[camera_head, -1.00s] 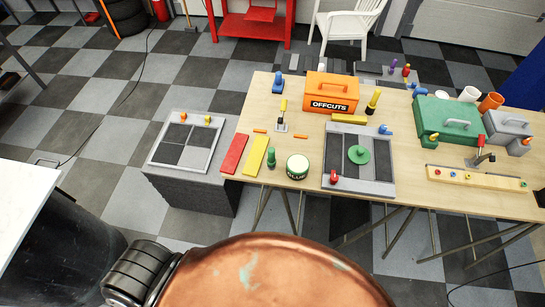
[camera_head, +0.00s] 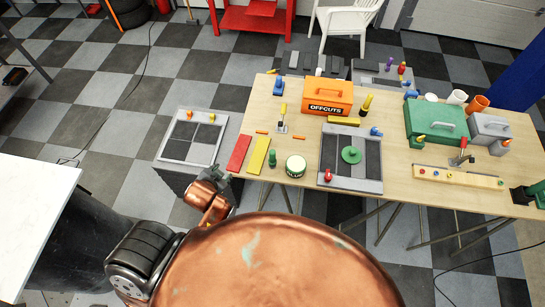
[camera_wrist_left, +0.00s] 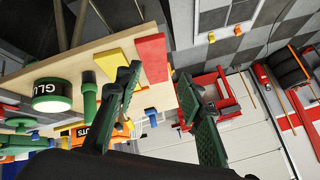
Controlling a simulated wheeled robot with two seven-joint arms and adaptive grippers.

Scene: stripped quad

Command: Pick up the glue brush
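The round glue pot (camera_head: 296,166) with a pale top stands at the front left, beside a small green bottle-like piece (camera_head: 272,158). The pot also shows in the left wrist view (camera_wrist_left: 50,94). My left gripper (camera_head: 226,182) is off the table's left end; in the wrist view its green fingers (camera_wrist_left: 158,70) are apart with nothing between them.
Red (camera_head: 239,154) and yellow (camera_head: 258,155) strips lie at the table's left end, nearest my left gripper. A grey panelled tray (camera_head: 351,184), the orange box (camera_head: 328,95) and a green case (camera_head: 436,121) fill more of the table. A low grey stand (camera_head: 171,151) is left of it.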

